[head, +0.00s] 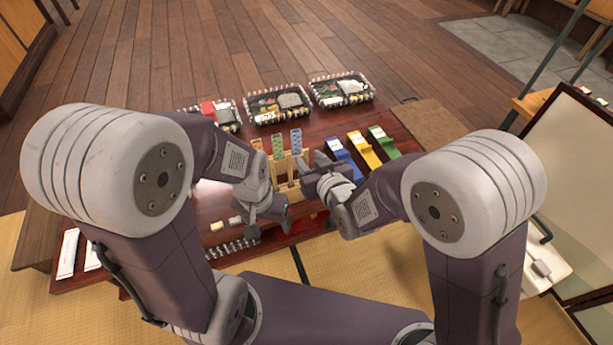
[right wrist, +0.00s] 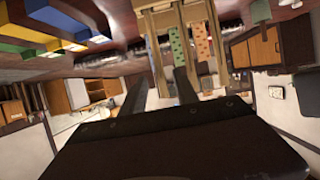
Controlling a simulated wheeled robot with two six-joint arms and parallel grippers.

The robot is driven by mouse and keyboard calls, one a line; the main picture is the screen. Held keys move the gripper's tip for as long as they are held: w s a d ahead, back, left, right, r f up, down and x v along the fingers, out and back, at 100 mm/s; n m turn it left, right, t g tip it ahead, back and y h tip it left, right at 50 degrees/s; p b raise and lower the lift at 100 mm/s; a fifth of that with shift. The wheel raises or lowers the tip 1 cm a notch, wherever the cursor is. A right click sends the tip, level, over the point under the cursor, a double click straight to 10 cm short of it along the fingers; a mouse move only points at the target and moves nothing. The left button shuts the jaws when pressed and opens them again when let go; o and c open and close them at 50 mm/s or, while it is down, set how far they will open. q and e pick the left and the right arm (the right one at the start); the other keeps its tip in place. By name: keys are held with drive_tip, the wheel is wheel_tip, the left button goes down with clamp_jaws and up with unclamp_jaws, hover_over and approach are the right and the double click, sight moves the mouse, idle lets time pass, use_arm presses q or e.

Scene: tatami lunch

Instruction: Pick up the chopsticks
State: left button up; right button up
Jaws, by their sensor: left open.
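I cannot make out loose chopsticks for certain. A wooden rack (head: 283,187) stands on the dark red table with upright patterned strips in it: orange (head: 257,144), green (head: 279,146) and blue (head: 296,140). The right wrist view shows the rack (right wrist: 168,22) with a green strip (right wrist: 175,46) and an orange strip (right wrist: 202,42). My right gripper (head: 312,163) is beside the rack's right side; its two fingers (right wrist: 160,88) are apart with nothing seen between them. My left gripper (head: 284,213) is open, low in front of the rack; its fingertips are partly hidden.
Lunch trays (head: 279,105) line the table's far edge. Blue (head: 346,157), yellow (head: 364,149) and green (head: 383,142) holders stand right of the rack. White packets (head: 68,254) lie at the near left. Small pale pieces (head: 217,226) lie left of my left gripper.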

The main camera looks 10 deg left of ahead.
drive_tip(key=b+x, duration=0.3)
drive_tip(key=x, duration=0.2)
drive_tip(key=shift+a, duration=0.15)
drive_tip(key=shift+a+r, duration=0.1)
drive_tip(key=shift+r, duration=0.1)
clamp_jaws()
wheel_tip(320, 180, up, 19)
drive_tip(key=p, duration=1.4)
drive_tip(key=shift+f, duration=0.25)
